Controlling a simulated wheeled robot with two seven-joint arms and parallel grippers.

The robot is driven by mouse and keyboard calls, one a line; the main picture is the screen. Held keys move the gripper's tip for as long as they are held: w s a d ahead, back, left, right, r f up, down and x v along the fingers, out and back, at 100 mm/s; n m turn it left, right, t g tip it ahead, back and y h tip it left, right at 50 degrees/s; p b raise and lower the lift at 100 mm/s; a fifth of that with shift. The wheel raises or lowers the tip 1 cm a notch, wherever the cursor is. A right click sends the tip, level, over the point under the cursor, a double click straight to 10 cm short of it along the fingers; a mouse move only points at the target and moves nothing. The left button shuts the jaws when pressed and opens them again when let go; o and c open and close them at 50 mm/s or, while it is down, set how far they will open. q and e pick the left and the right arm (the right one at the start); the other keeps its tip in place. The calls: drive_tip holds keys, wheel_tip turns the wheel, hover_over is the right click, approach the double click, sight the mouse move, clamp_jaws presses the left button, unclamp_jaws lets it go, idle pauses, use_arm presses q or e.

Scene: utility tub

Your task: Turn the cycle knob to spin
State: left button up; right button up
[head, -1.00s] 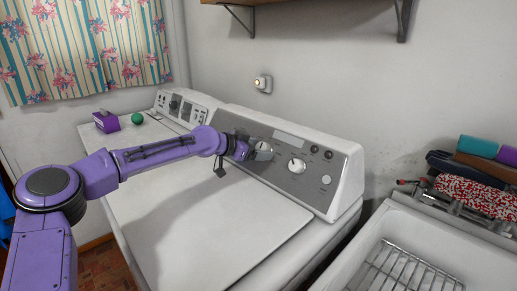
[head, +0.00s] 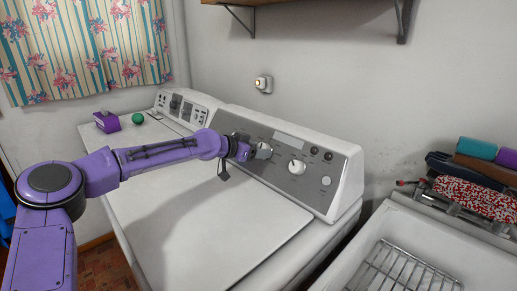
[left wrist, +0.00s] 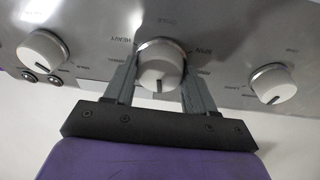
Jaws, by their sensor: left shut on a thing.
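The cycle knob (left wrist: 158,66) is the white middle knob of three in the left wrist view, on the washer's grey control panel (left wrist: 225,55). Its dark pointer line faces down in that picture. An upside-down SPIN label is to its right and a HEAVY label to its left. My left gripper (left wrist: 160,78) is shut on this knob, one grey finger on each side. In the head view my left gripper (head: 246,149) partly covers the panel, and the knob (head: 264,150) shows just past its tips. My right gripper is not in view.
A larger white knob (head: 297,167) and small buttons sit right of it on the panel. The washer's flat white lid (head: 215,210) is clear. A green ball (head: 137,119) and a purple box (head: 106,122) lie at the back left. A utility tub (head: 420,235) stands at the right.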

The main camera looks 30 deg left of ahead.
use_arm(q)
drive_tip(key=n+p, duration=0.1)
drive_tip(key=n, duration=0.2)
drive_tip(key=n+y+p, duration=0.1)
drive_tip(key=n+p, duration=0.1)
drive_tip(key=n, duration=0.2)
drive_tip(key=shift+r+t+p, duration=0.1)
drive_tip(key=shift+t+p, duration=0.2)
drive_tip(key=n+y+p, duration=0.1)
drive_tip(key=n+p, duration=0.2)
drive_tip(key=n, duration=0.3)
drive_tip(key=shift+d, duration=0.1)
drive_tip(key=n+y+p, duration=0.1)
drive_tip(key=n+p, duration=0.3)
drive_tip(key=n, duration=0.2)
drive_tip(key=shift+s+n, duration=0.1)
drive_tip(key=shift+n, duration=0.2)
drive_tip(key=n+g+p, duration=0.1)
drive_tip(key=n+p, duration=0.1)
drive_tip(key=n, duration=0.2)
drive_tip(key=shift+y+p, duration=0.35)
drive_tip(key=shift+y, duration=0.05)
drive_tip(key=shift+n, duration=0.3)
drive_tip(key=o, duration=1)
